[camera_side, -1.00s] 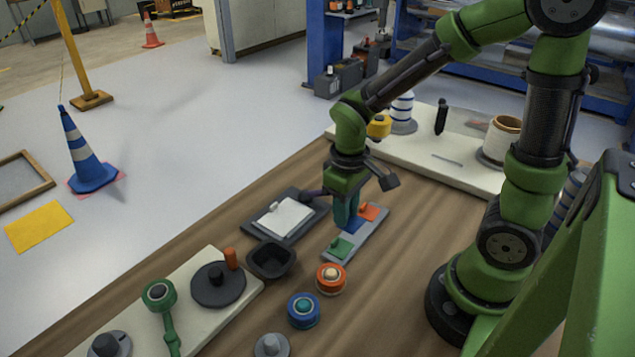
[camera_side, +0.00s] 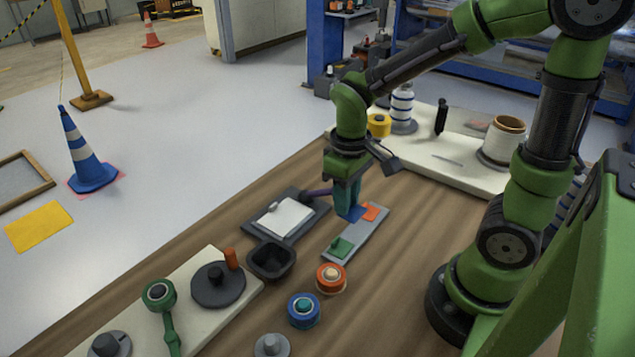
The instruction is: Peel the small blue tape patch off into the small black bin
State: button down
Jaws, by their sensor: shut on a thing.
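The small blue tape patch (camera_side: 355,215) is at the middle of the grey strip (camera_side: 366,238), between a green patch (camera_side: 341,246) and an orange patch (camera_side: 370,211). My gripper (camera_side: 348,212) points down over the blue patch and is shut on it. Its fingers hide part of the patch, and I cannot tell how far the patch is off the strip. The small black bin (camera_side: 271,262) stands to the lower left of the strip, and it looks empty.
A dark board with a white pad (camera_side: 286,216) lies left of the strip. Orange (camera_side: 331,279) and blue (camera_side: 303,311) rolls stand in front. A cream board (camera_side: 195,301) with a black disc is left of the bin. Bare wood lies right of the strip.

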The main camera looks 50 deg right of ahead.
jog(key=shift+a+f, duration=0.1)
jog(key=shift+a, duration=0.1)
jog(key=w+a+f, duration=0.1)
jog(key=w+a, duration=0.9)
jog(key=a, duration=0.3)
jog(key=shift+s+d+f, duration=0.1)
jog(key=shift+f, duration=1.1)
jog(key=shift+s+f, duration=0.1)
jog(key=shift+f, duration=1.1)
jog(key=c, duration=0.8)
grip_release()
